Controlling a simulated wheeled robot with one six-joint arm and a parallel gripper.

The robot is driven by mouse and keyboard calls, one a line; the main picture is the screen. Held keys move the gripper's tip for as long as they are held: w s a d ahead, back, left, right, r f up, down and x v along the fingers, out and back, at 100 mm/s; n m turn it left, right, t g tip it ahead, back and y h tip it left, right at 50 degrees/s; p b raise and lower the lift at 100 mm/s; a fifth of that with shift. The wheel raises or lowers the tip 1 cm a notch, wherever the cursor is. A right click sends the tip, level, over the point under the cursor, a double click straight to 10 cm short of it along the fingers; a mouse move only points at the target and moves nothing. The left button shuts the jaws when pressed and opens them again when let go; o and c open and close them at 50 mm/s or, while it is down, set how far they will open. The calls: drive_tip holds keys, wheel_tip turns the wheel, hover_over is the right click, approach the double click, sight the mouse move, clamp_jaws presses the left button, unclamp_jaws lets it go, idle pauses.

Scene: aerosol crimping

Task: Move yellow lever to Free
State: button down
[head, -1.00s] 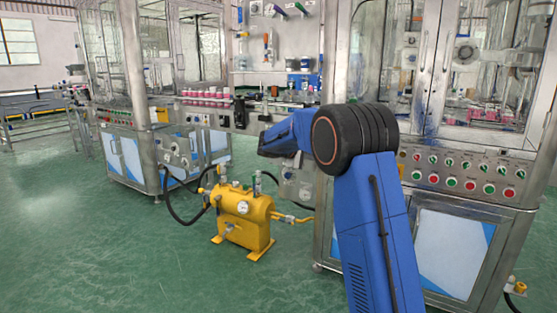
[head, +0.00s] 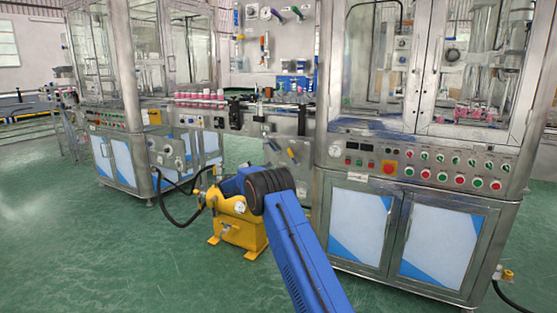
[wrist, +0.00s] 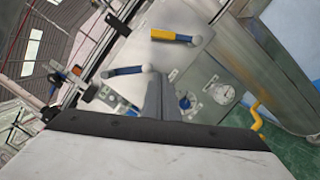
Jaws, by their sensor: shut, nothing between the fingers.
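The yellow lever (wrist: 170,35) sits on a grey metal panel (wrist: 190,58) in the upper middle of the wrist view. In the head view the yellow lever (head: 292,155) looks small and slanted. A blue lever (wrist: 125,71) is on the same panel, lower left. My gripper (wrist: 156,78) is shut and empty, pointing at the panel below the yellow lever and apart from it in the picture. My gripper is hidden behind my arm in the head view. No Free marking is readable.
A round gauge (wrist: 221,93) and a blue knob (wrist: 187,101) are on the panel to the right of my gripper. A steel cabinet (head: 405,235) stands to the right. Green floor is open at the left.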

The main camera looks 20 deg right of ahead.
drive_tip(key=x, duration=1)
drive_tip(key=shift+s+r, duration=0.1)
drive_tip(key=shift+s+d+r, duration=0.4)
drive_tip(key=shift+s+d, duration=0.1)
drive_tip(key=shift+s, duration=0.15)
drive_tip(key=shift+s+d+r, duration=0.45)
drive_tip(key=shift+s+d, duration=0.05)
drive_tip(key=shift+s, duration=0.15)
